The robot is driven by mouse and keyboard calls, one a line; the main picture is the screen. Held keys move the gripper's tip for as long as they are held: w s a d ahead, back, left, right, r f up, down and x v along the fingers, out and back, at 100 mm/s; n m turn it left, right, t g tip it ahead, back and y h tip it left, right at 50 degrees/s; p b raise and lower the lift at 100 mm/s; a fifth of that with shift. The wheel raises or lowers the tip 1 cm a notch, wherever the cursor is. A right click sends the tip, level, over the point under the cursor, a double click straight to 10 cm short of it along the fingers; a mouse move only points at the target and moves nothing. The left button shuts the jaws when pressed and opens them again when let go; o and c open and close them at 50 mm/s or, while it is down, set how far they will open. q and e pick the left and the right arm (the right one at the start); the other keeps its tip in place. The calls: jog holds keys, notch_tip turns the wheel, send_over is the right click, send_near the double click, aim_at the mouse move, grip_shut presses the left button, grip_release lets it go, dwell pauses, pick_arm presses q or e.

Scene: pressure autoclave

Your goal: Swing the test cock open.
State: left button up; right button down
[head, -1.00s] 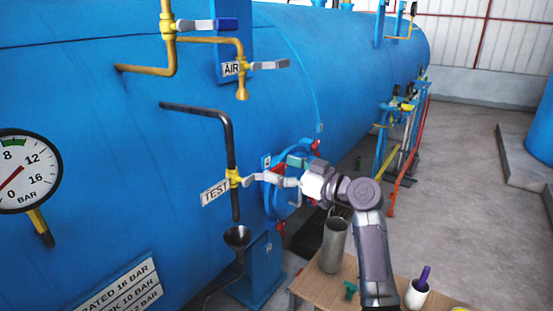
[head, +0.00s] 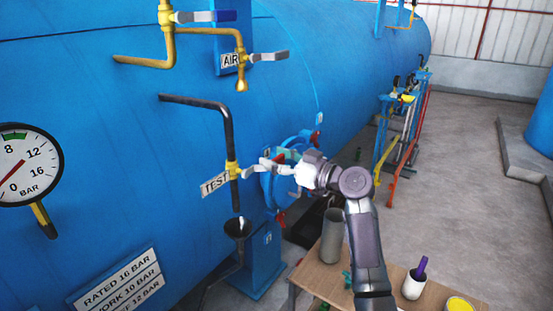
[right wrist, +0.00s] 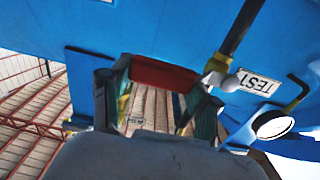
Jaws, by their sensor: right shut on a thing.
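My right gripper is shut on the lever, whose outer end the fingers partly hide. In the right wrist view, the cock (right wrist: 217,66) and TEST plate (right wrist: 259,84) are right of the gripper (right wrist: 155,100). A red piece (right wrist: 163,74) shows between the fingers; I cannot tell what it belongs to. My left gripper is not in view.
A dark funnel (head: 238,228) stands below the cock's pipe. The AIR cock (head: 240,60) is above and the pressure gauge (head: 25,164) at left. A wooden table (head: 310,272) with a grey cylinder (head: 332,236) and a white cup (head: 414,285) stands below my right arm.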

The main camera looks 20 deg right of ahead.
jog(key=shift+n+b, duration=0.3)
jog(key=shift+b, duration=0.45)
jog(key=r+n+b, duration=0.1)
jog(key=b, duration=0.1)
jog(key=r+n+b, duration=0.1)
jog(key=n+b, duration=0.1)
jog(key=b, duration=0.1)
jog(key=s+a+r+n+b, duration=0.1)
jog(key=n+b, duration=0.1)
jog(key=b, duration=0.1)
jog(key=shift+r, duration=0.25)
jog(key=shift+s+a+r+n+b, duration=0.15)
jog(key=shift+a+r+n+b, duration=0.2)
jog(key=shift+n, duration=0.2)
jog(key=shift+s+a+r+n+b, duration=0.1)
jog(key=shift+r+n+b, duration=0.15)
jog(key=shift+n+b, duration=0.25)
jog(key=s+a+r+n, duration=0.2)
jog(key=s+a+n, duration=0.2)
jog(key=n, duration=0.6)
jog(key=shift+s+a+r, duration=0.15)
jog(key=shift+a+r, duration=0.25)
jog(key=shift+a, duration=0.4)
jog(key=shift+n, duration=0.25)
jog(key=shift+c, duration=1.2)
grip_release()
